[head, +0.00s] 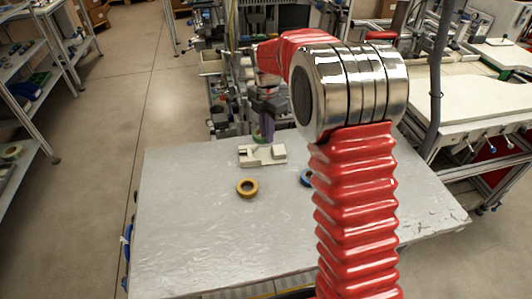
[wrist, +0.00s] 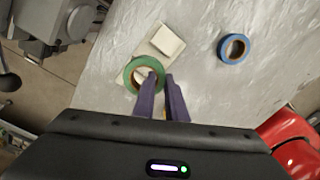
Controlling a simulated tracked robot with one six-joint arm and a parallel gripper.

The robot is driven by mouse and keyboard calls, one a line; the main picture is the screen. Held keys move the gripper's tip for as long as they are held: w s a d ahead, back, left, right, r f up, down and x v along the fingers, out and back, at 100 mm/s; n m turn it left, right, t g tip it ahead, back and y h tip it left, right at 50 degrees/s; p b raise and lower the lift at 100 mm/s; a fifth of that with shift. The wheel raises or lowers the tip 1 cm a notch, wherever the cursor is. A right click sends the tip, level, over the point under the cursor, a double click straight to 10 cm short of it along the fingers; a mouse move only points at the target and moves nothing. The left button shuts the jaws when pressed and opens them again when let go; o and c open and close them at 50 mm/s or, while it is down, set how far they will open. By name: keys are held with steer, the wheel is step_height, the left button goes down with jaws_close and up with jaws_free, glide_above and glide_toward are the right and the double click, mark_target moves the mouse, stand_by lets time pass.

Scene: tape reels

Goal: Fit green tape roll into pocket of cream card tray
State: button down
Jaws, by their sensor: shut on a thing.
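The green tape roll (wrist: 130,74) is held by its right-hand wall between the two purple fingers of my gripper (wrist: 160,76). In the head view the green roll (head: 257,138) shows as a small patch at the fingertips of my gripper (head: 264,138), just above the cream card tray (head: 277,153). The tray (wrist: 167,41) shows in the wrist view as a raised cream block, with its lower-left part under the roll. The roll covers the pocket area, and I cannot tell how large the gap below it is.
A yellow tape roll (head: 247,187) lies on the grey table (head: 190,220) in front of the tray. A blue tape roll (head: 306,178) lies to the right, partly behind my arm, and shows whole in the wrist view (wrist: 234,48). The table's left side is clear.

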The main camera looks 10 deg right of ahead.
steer(key=shift+f, duration=1.55)
steer(key=shift+f, duration=0.1)
steer(key=shift+f, duration=2.4)
steer(key=shift+f, duration=0.2)
steer(key=c, duration=1.8)
jaws_free()
steer(key=shift+r, duration=0.1)
step_height(320, 180, up, 12)
steer(key=shift+f, duration=0.15)
steer(key=shift+r, duration=0.3)
